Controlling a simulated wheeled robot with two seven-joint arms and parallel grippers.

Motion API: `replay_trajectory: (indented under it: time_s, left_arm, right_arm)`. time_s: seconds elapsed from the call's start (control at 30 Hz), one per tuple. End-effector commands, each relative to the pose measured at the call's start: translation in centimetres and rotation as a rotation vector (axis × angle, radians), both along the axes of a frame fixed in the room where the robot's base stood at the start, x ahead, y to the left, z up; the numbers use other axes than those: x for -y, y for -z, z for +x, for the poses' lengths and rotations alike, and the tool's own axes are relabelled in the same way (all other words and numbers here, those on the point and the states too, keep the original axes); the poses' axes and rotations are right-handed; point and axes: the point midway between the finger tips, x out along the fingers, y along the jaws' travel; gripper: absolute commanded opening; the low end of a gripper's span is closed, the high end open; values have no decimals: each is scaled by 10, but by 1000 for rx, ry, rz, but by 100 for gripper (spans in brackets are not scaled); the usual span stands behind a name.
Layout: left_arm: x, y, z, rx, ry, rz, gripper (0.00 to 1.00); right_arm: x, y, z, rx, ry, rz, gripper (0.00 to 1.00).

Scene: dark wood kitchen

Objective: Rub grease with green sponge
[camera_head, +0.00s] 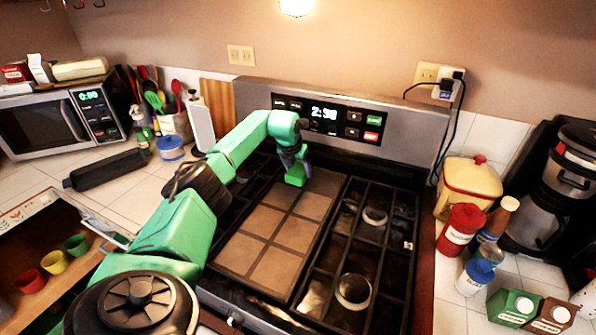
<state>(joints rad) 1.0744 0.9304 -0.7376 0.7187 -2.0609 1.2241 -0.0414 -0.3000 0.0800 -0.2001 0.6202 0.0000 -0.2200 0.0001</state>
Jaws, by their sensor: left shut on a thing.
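My left arm reaches in from the lower left across the stove. My left gripper (292,160) points down at the back of the stove and is shut on the green sponge (296,177). The sponge is at the back edge of the tan tiled middle panel (296,233) of the stove top; I cannot tell whether it touches the surface. No distinct grease patch can be made out on the stove, and the arm hides part of its left side. My right gripper is not in view.
Burner grates (372,246) lie right of the panel, and the stove's control board (340,118) rises behind. A yellow canister (468,186), a red jar (461,229) and a coffee maker (545,195) stand on the right counter. A microwave (60,118) and a utensil crock (175,125) stand at the left.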

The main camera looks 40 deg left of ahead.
Motion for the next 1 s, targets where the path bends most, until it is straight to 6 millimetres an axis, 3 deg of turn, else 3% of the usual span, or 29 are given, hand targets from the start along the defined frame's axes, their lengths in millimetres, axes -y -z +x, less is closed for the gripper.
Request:
replay_trajectory:
  time_s: [0.03, 0.1, 0.4, 0.67, 1.0]
  left_arm:
    - [0, -12, 0, 0, 0, 0, 31]
    - [0, -16, 0, 0, 0, 0, 31]
    - [0, -16, 0, 0, 0, 0, 31]
    - [0, -46, 0, 0, -1, 1, 31]
    - [0, -43, 0, 0, 0, 0, 31]
  right_arm:
    - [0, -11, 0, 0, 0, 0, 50]
    - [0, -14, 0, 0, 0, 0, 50]
    - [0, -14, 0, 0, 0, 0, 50]
    - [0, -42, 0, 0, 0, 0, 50]
    - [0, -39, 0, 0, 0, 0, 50]
